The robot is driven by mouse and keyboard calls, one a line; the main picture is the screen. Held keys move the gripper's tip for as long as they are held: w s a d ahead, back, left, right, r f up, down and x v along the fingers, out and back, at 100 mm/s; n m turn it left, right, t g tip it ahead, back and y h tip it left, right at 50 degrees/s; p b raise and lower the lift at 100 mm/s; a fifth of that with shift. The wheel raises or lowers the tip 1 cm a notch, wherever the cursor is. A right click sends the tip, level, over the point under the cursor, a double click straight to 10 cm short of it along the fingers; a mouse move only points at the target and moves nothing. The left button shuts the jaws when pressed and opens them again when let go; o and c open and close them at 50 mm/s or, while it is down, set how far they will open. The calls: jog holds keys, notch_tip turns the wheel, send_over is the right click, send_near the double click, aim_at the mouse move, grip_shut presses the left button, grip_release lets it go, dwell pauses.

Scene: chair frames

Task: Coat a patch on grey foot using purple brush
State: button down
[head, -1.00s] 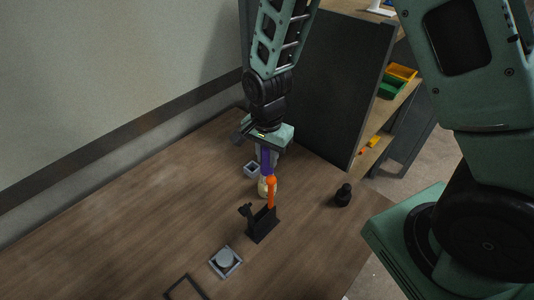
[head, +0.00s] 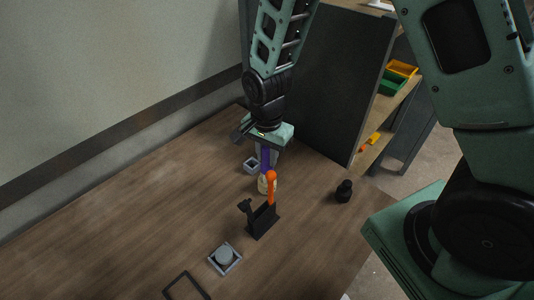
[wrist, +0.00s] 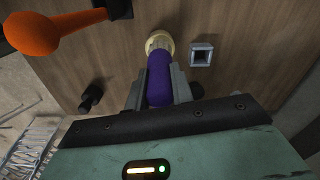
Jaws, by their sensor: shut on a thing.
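My gripper (wrist: 157,90) is shut on the purple brush (wrist: 159,84), which also shows in the head view (head: 265,158). Two grey pieces could be the grey foot: a round one (head: 225,256) in a square tray at the front, and a small hollow square one (head: 251,166) just left of my gripper. The square one also shows right of the brush in the wrist view (wrist: 201,55).
A black holder (head: 262,221) with an orange-handled tool (head: 271,185) stands close in front of the pot. A small black knobbed piece (head: 344,191) is to the right. A dark frame (head: 186,287) lies at the front. A dark shelf panel (head: 325,85) rises behind. The left table is clear.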

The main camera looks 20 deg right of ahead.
jog(key=shift+f, duration=0.55)
dwell(1.1)
jog(key=shift+r, duration=0.1)
notch_tip(320, 180, up, 7)
jog(key=p, duration=0.5)
jog(key=shift+p, duration=0.3)
jog(key=shift+d, duration=0.1)
dwell(0.7)
